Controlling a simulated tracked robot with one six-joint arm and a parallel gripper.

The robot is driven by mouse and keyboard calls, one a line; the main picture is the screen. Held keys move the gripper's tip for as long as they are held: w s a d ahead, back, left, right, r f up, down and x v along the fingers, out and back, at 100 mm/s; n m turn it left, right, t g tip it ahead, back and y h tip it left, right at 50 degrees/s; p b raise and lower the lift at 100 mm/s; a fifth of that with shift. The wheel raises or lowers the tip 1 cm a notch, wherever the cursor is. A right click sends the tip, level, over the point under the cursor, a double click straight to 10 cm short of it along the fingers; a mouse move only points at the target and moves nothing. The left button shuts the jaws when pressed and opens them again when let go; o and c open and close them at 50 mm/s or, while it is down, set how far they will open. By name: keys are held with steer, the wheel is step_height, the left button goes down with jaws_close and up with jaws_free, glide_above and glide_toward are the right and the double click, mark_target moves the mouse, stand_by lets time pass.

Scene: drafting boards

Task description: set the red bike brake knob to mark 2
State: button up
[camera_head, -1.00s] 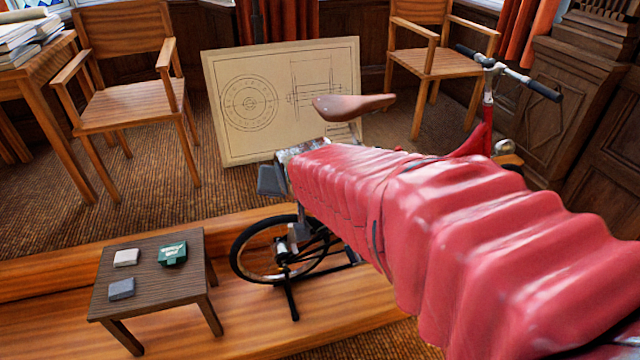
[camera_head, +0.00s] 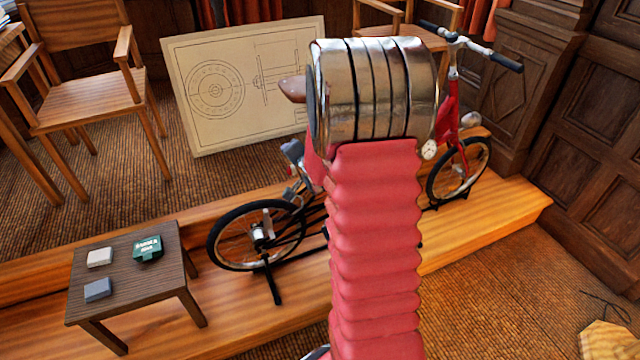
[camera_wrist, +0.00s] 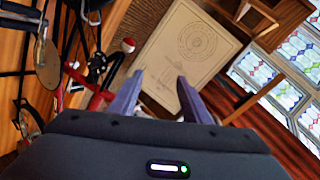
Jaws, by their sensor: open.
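The red bike (camera_head: 452,103) stands on a wooden platform, its handlebar at the upper right and its rear wheel (camera_head: 215,240) left of my arm. My arm hides its middle. A small pale round dial (camera_head: 429,150) shows at the right edge of my arm; I cannot tell whether it is the brake knob. In the wrist view, red bike parts (camera_wrist: 101,100) lie left of my gripper (camera_wrist: 156,88). A small red and white round piece (camera_wrist: 128,45) shows beyond the left finger, too small to identify. My gripper is open with nothing between its fingers.
A drafting board (camera_head: 180,110) with a wheel drawing leans behind the bike. A small dark table (camera_head: 130,285) with several small boxes stands at the left front of the platform (camera_head: 500,215). Wooden chairs (camera_head: 90,100) stand behind. Carpet at the right front is mostly clear.

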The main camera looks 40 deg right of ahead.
steer(key=s+d+f+m+t, duration=0.1)
steer(key=s+d+f+m, duration=0.2)
steer(key=f, duration=0.4)
steer(key=s+d+f+m+t, duration=0.2)
steer(key=s+d+f+m, duration=0.1)
steer(key=f, duration=0.4)
steer(key=s+d+f+m+t+h, duration=0.1)
steer(key=s+d+f+m+t, duration=0.1)
steer(key=d+f+m, duration=0.3)
step_height(320, 180, down, 3)
steer(key=shift+s+f+m, duration=0.1)
steer(key=shift+s+m, duration=0.7)
steer(key=shift+m, duration=0.3)
steer(key=shift+w, duration=0.15)
steer(key=x, duration=1.3)
steer(key=shift+w, duration=0.3)
